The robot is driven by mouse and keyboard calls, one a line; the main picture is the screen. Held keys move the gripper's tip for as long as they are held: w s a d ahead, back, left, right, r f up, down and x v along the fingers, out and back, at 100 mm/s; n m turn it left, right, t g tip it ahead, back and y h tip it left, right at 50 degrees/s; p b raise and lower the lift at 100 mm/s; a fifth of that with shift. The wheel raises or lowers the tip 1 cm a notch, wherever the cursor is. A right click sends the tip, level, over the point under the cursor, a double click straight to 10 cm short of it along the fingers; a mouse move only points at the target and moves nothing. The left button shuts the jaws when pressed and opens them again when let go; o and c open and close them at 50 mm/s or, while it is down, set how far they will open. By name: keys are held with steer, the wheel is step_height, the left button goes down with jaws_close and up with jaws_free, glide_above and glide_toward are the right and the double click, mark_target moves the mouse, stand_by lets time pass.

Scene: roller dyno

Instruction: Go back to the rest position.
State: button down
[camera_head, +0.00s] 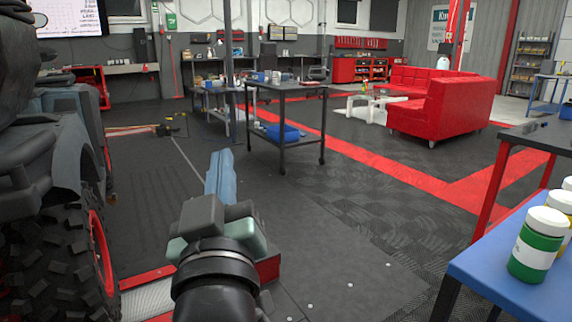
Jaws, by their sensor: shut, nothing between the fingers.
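My gripper (220,165) shows at the lower middle, at the end of my dark arm, which rises from the bottom edge. Its two light-blue fingers point away from me and lie together, with nothing between them. It is over the dark floor, apart from the things around it. No marker for the rest position shows.
A vehicle with a big tyre (60,255) and red rim stands close on the left. A blue table (500,265) with a green bottle (538,248) is at the lower right. A dark wheeled cart (283,142) and a red sofa (450,103) stand farther off. Floor between is clear.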

steer(key=s+d+r+m+t+h, duration=0.2)
steer(key=s+d+r+m+t, duration=0.15)
steer(key=s+r, duration=0.35)
steer(key=s+d+r+m+t+h, duration=0.15)
steer(key=s+d+r, duration=0.3)
steer(key=r, duration=0.45)
step_height(320, 180, up, 38)
steer(key=s+t+p, duration=0.1)
steer(key=p, duration=3.7)
steer(key=shift+a+r, duration=0.2)
steer(key=shift+r, duration=0.05)
steer(key=shift+y, duration=0.25)
